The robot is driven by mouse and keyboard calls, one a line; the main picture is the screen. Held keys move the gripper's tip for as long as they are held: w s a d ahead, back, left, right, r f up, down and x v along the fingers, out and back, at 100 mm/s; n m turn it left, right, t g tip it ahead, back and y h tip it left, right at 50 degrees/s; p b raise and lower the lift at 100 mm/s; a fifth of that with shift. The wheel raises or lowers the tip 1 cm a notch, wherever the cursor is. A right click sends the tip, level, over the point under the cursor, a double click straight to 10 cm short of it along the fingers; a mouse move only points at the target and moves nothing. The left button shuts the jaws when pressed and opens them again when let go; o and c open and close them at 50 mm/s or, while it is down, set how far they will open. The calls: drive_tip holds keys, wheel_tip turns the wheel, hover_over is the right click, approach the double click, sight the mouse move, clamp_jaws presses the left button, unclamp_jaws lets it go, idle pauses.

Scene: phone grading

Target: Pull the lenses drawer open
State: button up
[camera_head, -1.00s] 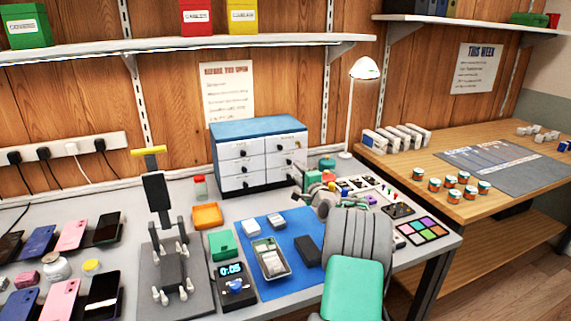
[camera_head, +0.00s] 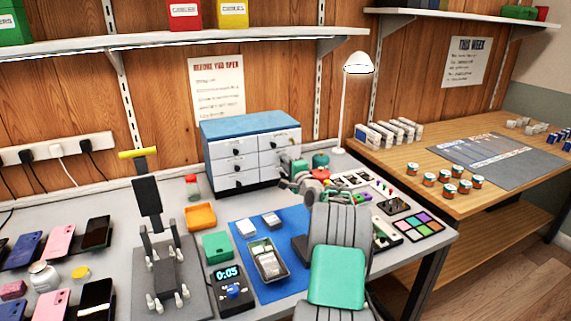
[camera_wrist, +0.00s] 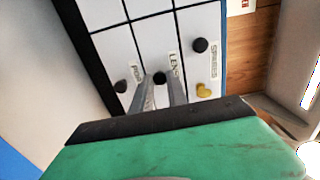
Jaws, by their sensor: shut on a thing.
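The cabinet (camera_head: 250,128) with a blue top and white drawers stands at the back of the grey desk. In the wrist view, the lenses drawer (camera_wrist: 160,32) is the middle one of the right column, between the spares drawer (camera_wrist: 196,22) and a lower drawer whose label is partly hidden. My gripper (camera_wrist: 161,88) is shut on the dark knob (camera_wrist: 160,77) of the lenses drawer. The drawer front looks level with its neighbours, though the fingers hide part of it. In the head view, my arm hides much of the cabinet's lower right.
A white lamp (camera_head: 344,110) stands right of the cabinet. A blue mat (camera_head: 288,222) with a grey tray (camera_head: 283,272) lies in front, left of my arm. An orange tray (camera_head: 200,217) sits nearby. A yellow piece (camera_wrist: 204,90) is on the spares drawer front.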

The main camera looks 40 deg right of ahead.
clamp_jaws()
idle(0.8)
